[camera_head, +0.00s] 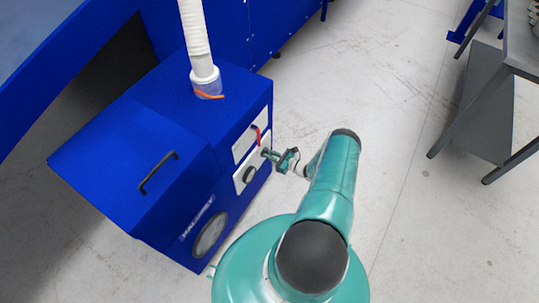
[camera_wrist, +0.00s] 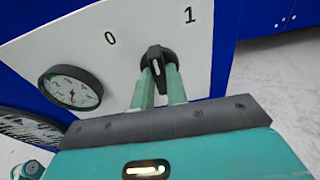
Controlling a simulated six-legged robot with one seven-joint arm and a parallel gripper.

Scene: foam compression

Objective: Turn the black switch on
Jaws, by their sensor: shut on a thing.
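The black switch (camera_wrist: 157,60) is a rotary knob on a white panel (camera_wrist: 215,50), seen in the wrist view between a "0" mark at the left and a "1" mark at the right. Its pointer stands nearly upright in the picture, between the two marks. My gripper (camera_wrist: 160,75) has its two green fingers on either side of the knob's handle and is shut on it. In the head view my gripper (camera_head: 268,153) reaches the front panel of the blue machine (camera_head: 120,150); the switch is hidden there behind the fingers.
A round gauge (camera_wrist: 70,88) sits on the panel left of the switch. A red handle (camera_head: 257,135) is just above my gripper. A white hose (camera_head: 195,40) rises from the machine's top. A grey table (camera_head: 525,45) stands at the right; the floor between is clear.

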